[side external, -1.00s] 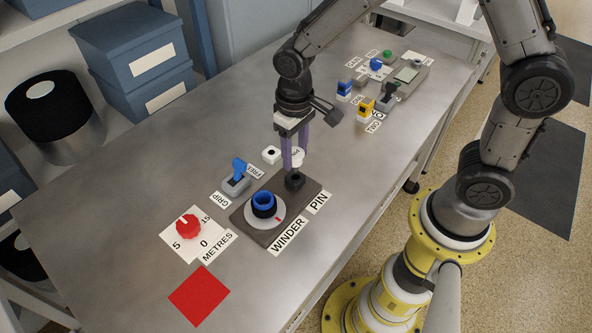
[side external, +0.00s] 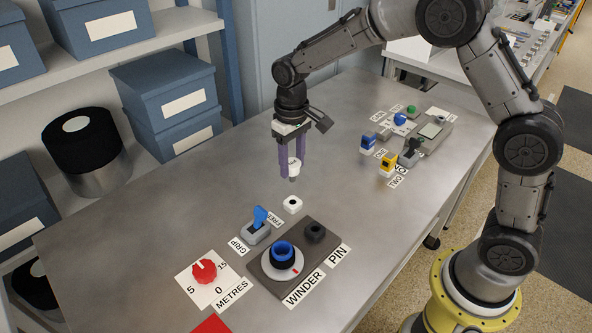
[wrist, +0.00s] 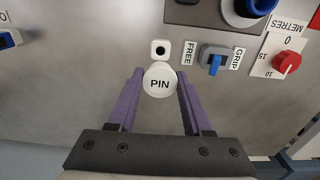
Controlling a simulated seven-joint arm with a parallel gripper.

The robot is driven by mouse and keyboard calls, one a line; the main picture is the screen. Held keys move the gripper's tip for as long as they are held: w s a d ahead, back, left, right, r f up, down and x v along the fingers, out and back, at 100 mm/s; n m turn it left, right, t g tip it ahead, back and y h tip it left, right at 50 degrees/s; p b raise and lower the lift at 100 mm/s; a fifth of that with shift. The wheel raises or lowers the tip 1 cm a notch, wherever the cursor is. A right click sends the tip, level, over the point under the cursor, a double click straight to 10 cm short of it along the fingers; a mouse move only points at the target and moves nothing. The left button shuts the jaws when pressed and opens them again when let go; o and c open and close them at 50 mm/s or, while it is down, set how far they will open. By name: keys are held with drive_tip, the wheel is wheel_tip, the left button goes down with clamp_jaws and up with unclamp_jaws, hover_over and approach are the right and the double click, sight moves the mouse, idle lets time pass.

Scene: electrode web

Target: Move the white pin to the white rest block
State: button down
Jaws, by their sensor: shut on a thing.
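The white pin (side external: 294,168) is held upright between the purple fingers of my gripper (side external: 291,174), clear of the table. In the wrist view its round white cap (wrist: 159,82), lettered PIN, sits between both fingers of my gripper (wrist: 158,84). The white rest block (side external: 292,205) is a small white block with a dark hole in its top, standing on the table. In the side view it is below the pin; in the wrist view the block (wrist: 160,48) is just above the cap. The hole is visible and empty.
The winder plate (side external: 268,272) carries the blue winder (side external: 282,253) and an empty dark pin socket (side external: 315,233). The blue GRIP/FREE switch (side external: 259,226) stands left of the block. Yellow and blue switches (side external: 386,163) stand at the right. Table behind the gripper is clear.

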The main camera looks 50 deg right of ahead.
sight(293, 181)
drive_tip(key=shift+f, duration=2.9)
drive_tip(key=shift+f, duration=1.65)
drive_tip(key=shift+c, duration=1.2)
unclamp_jaws()
drive_tip(key=shift+r, duration=0.1)
wheel_tip(293, 181, up, 14)
drive_tip(key=shift+f, duration=0.2)
